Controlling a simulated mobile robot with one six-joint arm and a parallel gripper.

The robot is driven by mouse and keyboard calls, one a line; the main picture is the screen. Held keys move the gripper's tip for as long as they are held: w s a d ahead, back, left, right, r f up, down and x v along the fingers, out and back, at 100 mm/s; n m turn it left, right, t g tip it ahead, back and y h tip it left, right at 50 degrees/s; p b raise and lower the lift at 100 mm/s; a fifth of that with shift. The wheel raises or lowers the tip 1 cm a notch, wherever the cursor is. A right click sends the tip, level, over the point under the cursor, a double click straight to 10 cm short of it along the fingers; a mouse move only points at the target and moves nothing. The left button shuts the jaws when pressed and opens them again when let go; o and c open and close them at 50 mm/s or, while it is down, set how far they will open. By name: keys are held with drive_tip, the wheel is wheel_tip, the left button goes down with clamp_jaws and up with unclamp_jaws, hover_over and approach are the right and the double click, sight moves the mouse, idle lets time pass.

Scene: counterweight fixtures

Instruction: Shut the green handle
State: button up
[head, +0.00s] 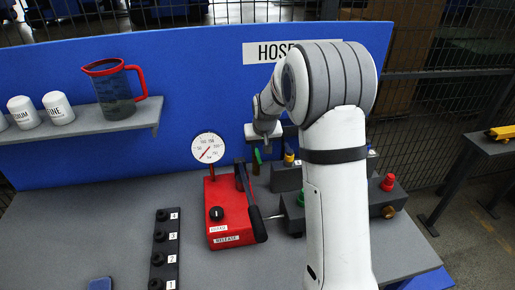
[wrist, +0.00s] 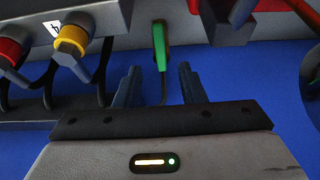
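The green handle (head: 257,160) stands close to upright on the fixture at the back of the bench. My gripper (wrist: 158,74) is open, one dark finger on each side, with gaps to the handle. In the head view my gripper (head: 264,134) is just above the handle, and my arm hides part of the fixture.
A red box with a gauge (head: 208,147) and black lever (head: 251,208) stands left of the handle. A yellow knob (wrist: 72,45) and a red knob (wrist: 12,50) are beside it. The blue panel (head: 200,75) is close behind.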

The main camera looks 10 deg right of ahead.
sight(258, 157)
drive_tip(key=p+x, duration=0.1)
drive_tip(key=x, duration=0.5)
drive_tip(key=shift+w+f+p, duration=0.1)
drive_tip(key=shift+f+p, duration=0.2)
drive_tip(key=shift+c, duration=0.3)
clamp_jaws()
